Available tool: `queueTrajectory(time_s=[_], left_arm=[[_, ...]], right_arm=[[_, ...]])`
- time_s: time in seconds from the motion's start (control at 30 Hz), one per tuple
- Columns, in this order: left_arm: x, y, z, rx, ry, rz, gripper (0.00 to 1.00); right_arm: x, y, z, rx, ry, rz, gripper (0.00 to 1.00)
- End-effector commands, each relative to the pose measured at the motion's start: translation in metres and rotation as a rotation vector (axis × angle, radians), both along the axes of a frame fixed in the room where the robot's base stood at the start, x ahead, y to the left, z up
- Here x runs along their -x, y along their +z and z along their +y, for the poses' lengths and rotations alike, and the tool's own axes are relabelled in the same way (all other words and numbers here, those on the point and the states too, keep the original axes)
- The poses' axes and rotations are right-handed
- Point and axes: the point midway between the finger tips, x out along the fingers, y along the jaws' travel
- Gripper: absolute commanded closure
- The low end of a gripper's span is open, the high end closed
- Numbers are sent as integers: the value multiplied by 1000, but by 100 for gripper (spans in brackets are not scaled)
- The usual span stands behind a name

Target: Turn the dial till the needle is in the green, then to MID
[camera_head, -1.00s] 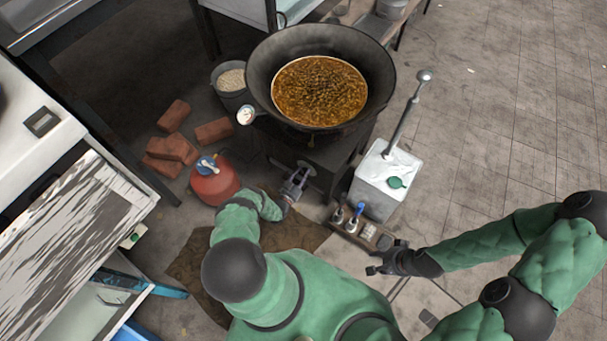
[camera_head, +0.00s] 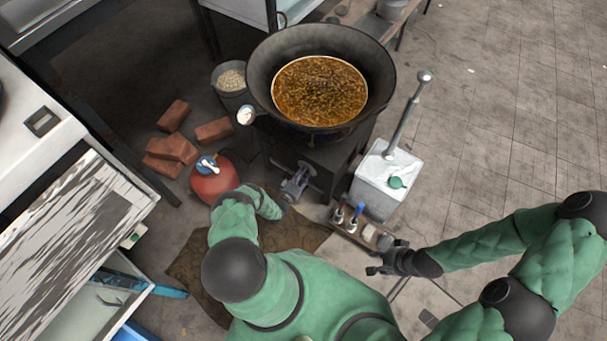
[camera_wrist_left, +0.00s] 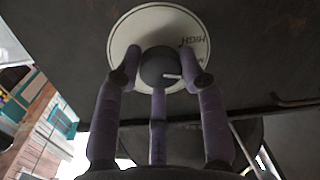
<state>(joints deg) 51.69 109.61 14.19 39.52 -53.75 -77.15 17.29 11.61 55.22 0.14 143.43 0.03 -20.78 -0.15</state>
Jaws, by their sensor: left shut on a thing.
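In the left wrist view a round dark dial knob (camera_wrist_left: 160,68) sits on a pale disc (camera_wrist_left: 187,31) whose edge lettering reads HIGH, upside down. My left gripper (camera_wrist_left: 158,84) is shut on this knob, its fingers around it. A small light pointer mark shows on the knob's right side. In the head view my left gripper (camera_head: 296,184) is at the front of the dark stove (camera_head: 328,158), and hides the dial. A small white round gauge (camera_head: 245,115) is at the left of the wok (camera_head: 264,72); its needle is too small to read. My right gripper (camera_head: 386,262) hangs away from the stove.
The wok holds brown liquid (camera_head: 320,90). A red gas bottle (camera_head: 213,182) stands left of my left arm, with bricks (camera_head: 172,148) behind. A small tray (camera_head: 357,240) of bottles lies near my right gripper.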

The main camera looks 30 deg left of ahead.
Motion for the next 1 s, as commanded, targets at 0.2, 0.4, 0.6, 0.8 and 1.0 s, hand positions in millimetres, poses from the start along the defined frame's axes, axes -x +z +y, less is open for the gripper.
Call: queueTrajectory(time_s=[0.2,0.4,0.6,0.8,1.0], left_arm=[[-2,3,-1,53,-6,-3,92],[-2,3,-2,66,-7,-2,92],[-2,3,-2,65,-8,-2,92],[-1,2,-2,66,-6,-1,36],[-1,1,-1,66,-4,2,36]], right_arm=[[0,0,0,0,0,0,60],[0,0,0,0,0,0,60],[0,0,0,0,0,0,60],[0,0,0,0,0,0,60],[0,0,0,0,0,0,60]])
